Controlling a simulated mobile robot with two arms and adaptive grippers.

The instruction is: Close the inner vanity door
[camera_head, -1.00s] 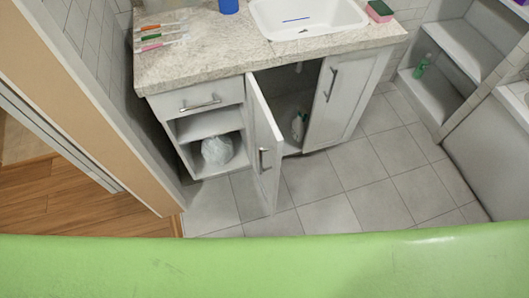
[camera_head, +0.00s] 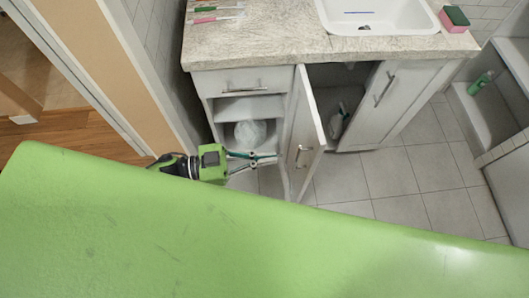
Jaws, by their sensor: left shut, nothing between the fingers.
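The inner vanity door (camera_head: 307,122) is a white panel standing open, swung out toward me from the vanity's left part. Its metal handle (camera_head: 302,155) is low on the panel. The cabinet opening (camera_head: 338,98) beside it is dark inside. My left gripper (camera_head: 276,157) comes in from the left, below the open shelves. It is shut and empty, with its tips just left of the door's lower part. I cannot tell whether they touch it. My right gripper is not in view.
The other vanity door (camera_head: 393,98) stands right of the opening. A bottle (camera_head: 337,122) is inside the cabinet. A white bag (camera_head: 250,134) sits on the open shelf. My green body hides the near floor. Tiled floor (camera_head: 400,172) is clear to the right.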

